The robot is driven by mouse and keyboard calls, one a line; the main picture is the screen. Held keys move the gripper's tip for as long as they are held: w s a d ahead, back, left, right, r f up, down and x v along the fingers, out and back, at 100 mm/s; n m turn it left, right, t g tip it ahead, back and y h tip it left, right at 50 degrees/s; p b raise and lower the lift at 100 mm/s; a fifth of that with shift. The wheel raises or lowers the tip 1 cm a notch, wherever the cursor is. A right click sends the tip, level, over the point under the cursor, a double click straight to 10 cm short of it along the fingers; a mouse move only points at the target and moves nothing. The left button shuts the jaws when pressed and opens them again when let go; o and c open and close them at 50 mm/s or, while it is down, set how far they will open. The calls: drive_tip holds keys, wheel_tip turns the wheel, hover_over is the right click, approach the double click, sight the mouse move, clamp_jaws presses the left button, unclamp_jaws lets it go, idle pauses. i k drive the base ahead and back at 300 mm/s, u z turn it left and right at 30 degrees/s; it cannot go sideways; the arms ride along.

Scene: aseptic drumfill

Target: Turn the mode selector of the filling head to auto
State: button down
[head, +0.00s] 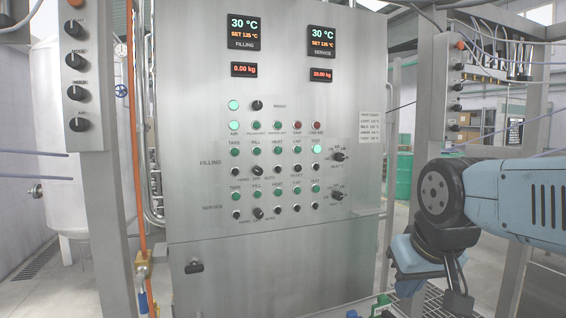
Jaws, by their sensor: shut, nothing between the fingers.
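A steel control cabinet (260,262) faces me in the head view. Its row marked FILLING has a black rotary selector (257,170) over small labels that seem to read hand, off and auto. A similar selector (257,213) sits in the SERVICE row below. The left post (95,125) carries black knobs, one labelled MODE (78,60). Which one belongs to the filling head is not clear, and the pointer settings are too small to read surely. My arm comes in from the right, bent downward and apart from the cabinet; its gripper fingers are not visible.
Displays (243,32) and lamps fill the cabinet's upper face; several green lamps are lit. A right post (440,100) has similar knobs, near my arm. An orange hose (137,170) runs between left post and cabinet. A white tank (65,190) stands behind at left.

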sight(257, 171)
drive_tip(key=u, duration=0.45)
drive_tip(key=i, duration=0.4)
drive_tip(key=u, duration=0.6)
